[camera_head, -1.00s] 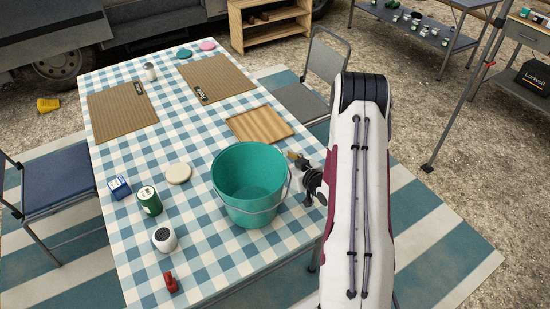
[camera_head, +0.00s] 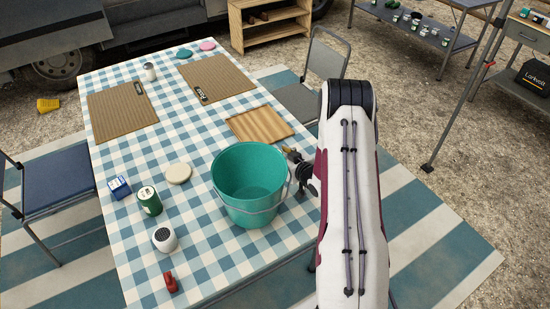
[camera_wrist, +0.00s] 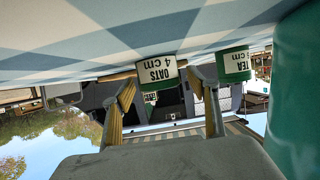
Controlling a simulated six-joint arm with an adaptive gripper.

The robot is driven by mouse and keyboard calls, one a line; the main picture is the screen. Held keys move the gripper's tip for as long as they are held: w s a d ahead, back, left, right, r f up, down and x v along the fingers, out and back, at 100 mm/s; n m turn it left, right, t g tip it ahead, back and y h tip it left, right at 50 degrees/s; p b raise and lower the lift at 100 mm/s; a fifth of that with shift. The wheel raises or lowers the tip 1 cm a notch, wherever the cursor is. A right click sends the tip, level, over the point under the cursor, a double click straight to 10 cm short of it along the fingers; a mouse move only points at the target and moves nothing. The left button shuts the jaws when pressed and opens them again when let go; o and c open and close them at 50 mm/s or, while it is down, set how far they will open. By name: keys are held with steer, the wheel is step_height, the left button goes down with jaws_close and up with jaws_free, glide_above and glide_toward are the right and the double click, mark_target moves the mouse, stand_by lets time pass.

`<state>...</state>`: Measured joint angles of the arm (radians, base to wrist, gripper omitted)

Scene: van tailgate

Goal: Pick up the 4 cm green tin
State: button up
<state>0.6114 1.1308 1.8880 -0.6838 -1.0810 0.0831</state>
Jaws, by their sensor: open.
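In the wrist view the table is at the top. A green tin (camera_wrist: 158,73) marked OATS 4 cm shows beyond my fingers and in line with the gap between them. A second green tin (camera_wrist: 234,66), marked TEA, shows to its right, outside the right finger. My gripper (camera_wrist: 162,80) is open, with nothing held; I cannot tell how far the tin is from the fingertips. In the head view my gripper (camera_head: 288,151) is low beside the far right rim of the teal bucket (camera_head: 247,205). One green tin (camera_head: 149,201) stands left of the bucket; its label is unreadable.
The bucket also fills the right side of the wrist view (camera_wrist: 296,95). A wooden tray (camera_head: 258,125) lies behind the bucket. A round cream disc (camera_head: 178,173), a blue box (camera_head: 119,187), a white speaker-like item (camera_head: 164,239) and a red item (camera_head: 171,282) sit to the left.

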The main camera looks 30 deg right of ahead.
steer(key=shift+w+f, duration=0.1)
steer(key=shift+w, duration=0.1)
stand_by(0.4)
steer(key=c, duration=1.2)
steer(key=shift+c, duration=0.2)
steer(key=shift+r, duration=0.2)
step_height(320, 180, up, 18)
steer(key=shift+f, duration=0.15)
